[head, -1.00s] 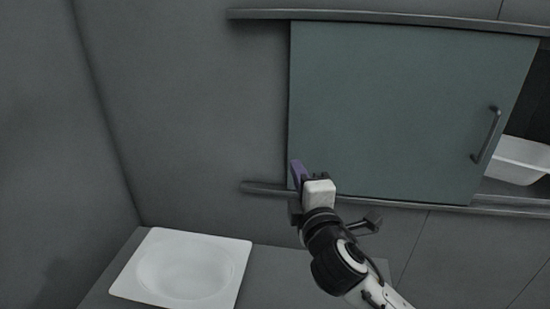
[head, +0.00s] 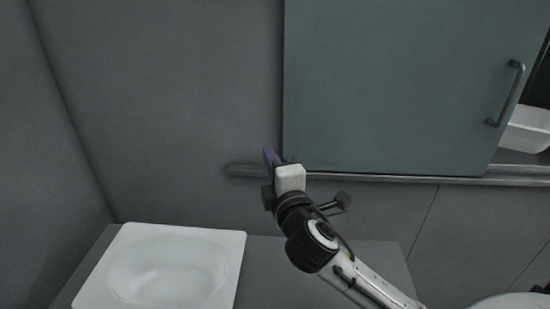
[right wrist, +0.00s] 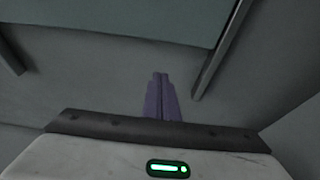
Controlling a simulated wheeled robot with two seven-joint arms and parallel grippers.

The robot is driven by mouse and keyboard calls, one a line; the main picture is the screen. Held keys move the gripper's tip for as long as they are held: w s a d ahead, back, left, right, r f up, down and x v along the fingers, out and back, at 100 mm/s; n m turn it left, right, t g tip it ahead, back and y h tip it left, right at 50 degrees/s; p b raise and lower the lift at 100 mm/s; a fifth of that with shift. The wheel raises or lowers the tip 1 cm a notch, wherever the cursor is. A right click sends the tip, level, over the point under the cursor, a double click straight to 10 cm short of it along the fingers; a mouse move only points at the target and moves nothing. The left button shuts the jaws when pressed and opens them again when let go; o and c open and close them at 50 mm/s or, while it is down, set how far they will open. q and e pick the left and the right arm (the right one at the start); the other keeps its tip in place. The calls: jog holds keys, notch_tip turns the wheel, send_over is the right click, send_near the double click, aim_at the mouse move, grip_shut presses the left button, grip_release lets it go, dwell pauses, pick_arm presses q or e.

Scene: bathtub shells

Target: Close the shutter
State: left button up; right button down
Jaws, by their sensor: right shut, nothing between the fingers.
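The shutter (head: 390,85) is a large grey-green sliding panel on the wall. It hangs over a lower rail (head: 400,178) and has a dark vertical handle (head: 508,95) near its right edge. An opening shows to the right of the panel, with a white tub (head: 527,130) partly visible in it. My right gripper (head: 269,157) is at the panel's lower left edge, with purple fingers shut and empty. In the right wrist view the fingers (right wrist: 161,98) are together, and the panel (right wrist: 130,20) is beyond them. I cannot tell whether they touch it. My left gripper is not in view.
A white basin (head: 165,270) sits on a grey counter (head: 260,270) at the lower left. A white rounded thing (head: 512,301) shows at the lower right corner. The wall left of the panel is bare.

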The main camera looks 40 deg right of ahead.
jog(key=x, duration=0.8)
jog(key=shift+w+d+r, duration=0.1)
jog(key=shift+w, duration=0.1)
jog(key=shift+s+d+p, duration=0.3)
jog(key=shift+s+d, duration=0.85)
jog(key=shift+d, duration=0.05)
jog(key=shift+s+d, duration=0.25)
jog(key=shift+d, duration=0.05)
